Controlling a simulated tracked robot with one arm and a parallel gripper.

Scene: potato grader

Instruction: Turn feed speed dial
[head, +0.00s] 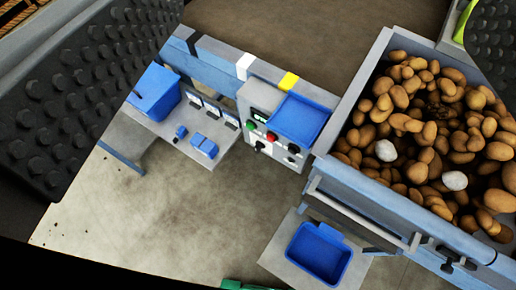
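A grey control box (268,97) stands in the middle of the view. Its face carries a small lit display (260,116), a green button (250,126), a red button (271,136) and dark knobs, one at the lower left (259,146) and one to the right (293,148). The labels are too small to read, so I cannot tell which knob is the feed speed dial. My gripper (318,55) shows as two dark studded finger pads at the upper left and upper right. They are wide apart with nothing between them, and no contact with the box shows.
A hopper (362,88) full of potatoes with two pale lumps is at the right, with a rail and black handles (448,258) along its front. A blue tray (300,117) sits by the box. A side table (160,128) holds blue items. A blue bin (318,255) is below; floor is open lower left.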

